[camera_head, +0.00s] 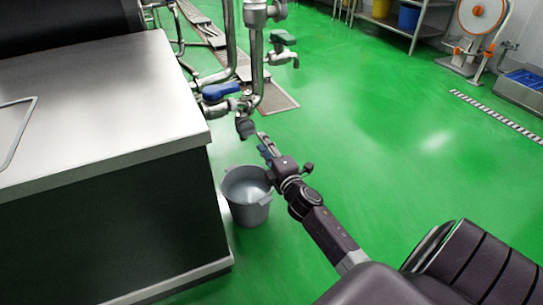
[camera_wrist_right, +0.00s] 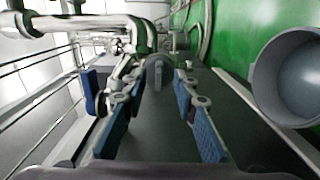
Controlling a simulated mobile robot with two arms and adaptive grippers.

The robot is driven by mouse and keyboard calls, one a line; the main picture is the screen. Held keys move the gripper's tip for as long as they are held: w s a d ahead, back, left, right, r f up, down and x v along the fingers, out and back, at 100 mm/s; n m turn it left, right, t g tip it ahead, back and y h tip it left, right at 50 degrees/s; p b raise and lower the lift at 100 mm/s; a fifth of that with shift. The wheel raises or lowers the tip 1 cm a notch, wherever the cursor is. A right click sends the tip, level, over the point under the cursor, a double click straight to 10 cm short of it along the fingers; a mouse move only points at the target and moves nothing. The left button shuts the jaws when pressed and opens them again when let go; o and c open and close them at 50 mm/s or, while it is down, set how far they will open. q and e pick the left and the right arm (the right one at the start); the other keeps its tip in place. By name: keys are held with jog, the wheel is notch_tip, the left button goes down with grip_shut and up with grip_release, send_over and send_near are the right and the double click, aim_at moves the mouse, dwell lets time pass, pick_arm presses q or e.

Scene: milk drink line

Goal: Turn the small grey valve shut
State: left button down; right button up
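The small grey valve (camera_head: 245,127) hangs at the low end of the pipework, just above and left of my right gripper (camera_head: 266,145) in the head view. In the right wrist view a small grey handle (camera_wrist_right: 158,76) stands between and beyond the fingers, near the picture's middle. My right gripper (camera_wrist_right: 155,112) is open, with its blue-padded fingers spread apart and nothing held. I see no clear contact between fingers and handle. My left gripper is in neither view.
A grey bucket (camera_head: 247,196) stands on the green floor below the valve. A steel-topped cabinet (camera_head: 95,105) borders the left. The floor at right is open.

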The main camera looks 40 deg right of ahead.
jog(key=v, duration=0.7)
jog(key=shift+w, duration=0.1)
